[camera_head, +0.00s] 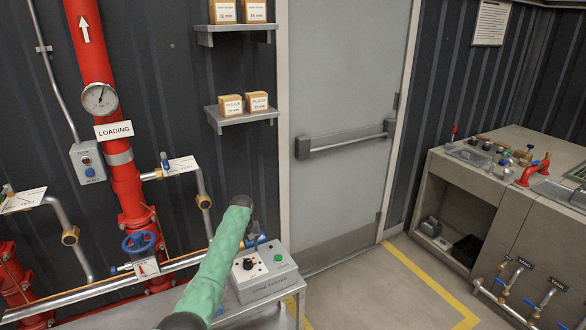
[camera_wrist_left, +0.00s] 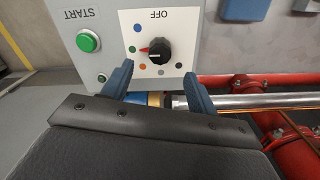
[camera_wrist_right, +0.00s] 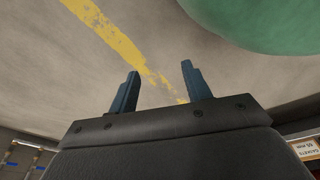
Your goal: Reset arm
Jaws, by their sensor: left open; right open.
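My left arm, in a green sleeve, reaches in from the bottom of the head view to the tester box. My left gripper (camera_head: 255,240) is beside the box's upper left part. In the left wrist view the left gripper (camera_wrist_left: 157,90) is open, its blue fingers apart, with nothing seen held between them. The tester box (camera_head: 263,272) has a black knob (camera_wrist_left: 159,50) with a red pointer and a green START button (camera_wrist_left: 88,41). My right gripper (camera_wrist_right: 158,85) is open and empty above the floor in the right wrist view; it is not in the head view.
Red pipes (camera_head: 105,110) with a gauge (camera_head: 100,99) and a blue handwheel (camera_head: 139,242) stand at left. A grey door (camera_head: 345,120) is in the middle. A workbench (camera_head: 480,180) with fittings stands at right. The floor (camera_head: 400,290) between is clear.

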